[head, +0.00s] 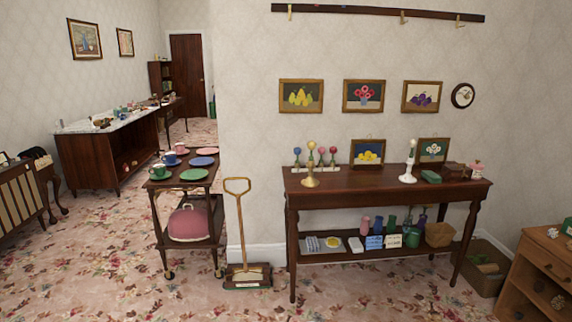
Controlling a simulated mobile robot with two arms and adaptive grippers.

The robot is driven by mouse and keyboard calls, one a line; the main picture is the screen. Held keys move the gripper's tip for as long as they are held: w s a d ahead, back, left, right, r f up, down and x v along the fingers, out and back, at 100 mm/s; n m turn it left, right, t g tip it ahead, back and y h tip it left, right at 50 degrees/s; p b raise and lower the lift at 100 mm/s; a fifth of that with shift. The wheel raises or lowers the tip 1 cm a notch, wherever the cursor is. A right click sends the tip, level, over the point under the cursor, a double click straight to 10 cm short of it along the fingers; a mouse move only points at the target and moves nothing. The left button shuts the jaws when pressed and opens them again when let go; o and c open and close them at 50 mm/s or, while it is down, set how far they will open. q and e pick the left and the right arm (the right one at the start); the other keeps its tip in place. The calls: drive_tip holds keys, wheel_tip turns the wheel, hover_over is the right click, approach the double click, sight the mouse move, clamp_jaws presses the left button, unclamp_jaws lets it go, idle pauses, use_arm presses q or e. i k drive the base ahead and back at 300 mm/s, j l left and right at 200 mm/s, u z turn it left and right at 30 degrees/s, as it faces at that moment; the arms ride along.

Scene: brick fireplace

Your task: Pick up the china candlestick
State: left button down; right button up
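A white candlestick (408,168), which looks like the china one, stands upright on the right half of a dark wooden side table (340,183) against the wall. A second, brass-coloured candlestick (311,168) stands upright on the left half of the same table. The white one has clear tabletop in front of it and a green box to its right. Neither of my grippers is in view.
A green box (431,177) and framed pictures share the tabletop. A carpet sweeper (247,275) stands left of the table, beside a trolley (161,182) with plates and cups. A wooden cabinet (543,262) is at the right. The flowered carpet (370,295) in front is clear.

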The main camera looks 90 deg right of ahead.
sight(406, 178)
drive_tip(key=z, duration=3.55)
drive_tip(key=u, duration=0.15)
drive_tip(key=i+l+u, duration=1)
